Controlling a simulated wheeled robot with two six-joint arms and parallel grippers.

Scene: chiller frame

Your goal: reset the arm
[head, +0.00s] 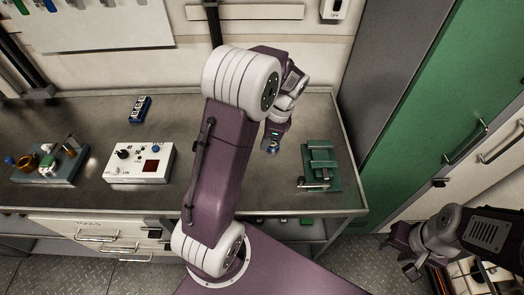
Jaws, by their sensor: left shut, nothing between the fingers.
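My left arm rises through the middle of the head view and bends over the steel workbench (85,130). Its gripper (272,147) points down above the bench, left of a green vise-like fixture (320,165). It is shut and holds nothing. My right gripper (396,260) is at the lower right, out past the bench's right end and above the floor. Its two dark fingers look apart, with nothing seen between them.
A white control box (139,163) and a small blue block (141,109) are on the bench. A fixture with copper-coloured parts (48,165) stands at the left. A green cabinet door (440,110) stands at the right. Bare bench lies between the control box and my left arm.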

